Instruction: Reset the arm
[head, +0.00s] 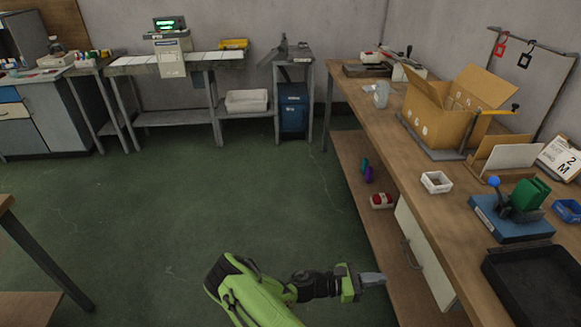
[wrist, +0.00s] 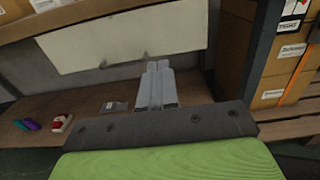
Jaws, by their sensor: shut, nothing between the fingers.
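My green arm reaches in from the bottom of the head view. My gripper (head: 374,279) is in front of the workbench's lower shelf, beside the bench's white panel (head: 424,253). The gripper's grey fingers also show in the wrist view (wrist: 158,68). They lie side by side, shut and empty. They point toward the space under the bench.
The wooden workbench (head: 411,163) carries an open cardboard box (head: 440,120), a white tray (head: 436,183), a blue-based device (head: 510,225) and a black tray (head: 535,285). Stacked boxes (wrist: 278,60) stand right of the fingers in the wrist view. Green floor (head: 200,200) is clear to the left.

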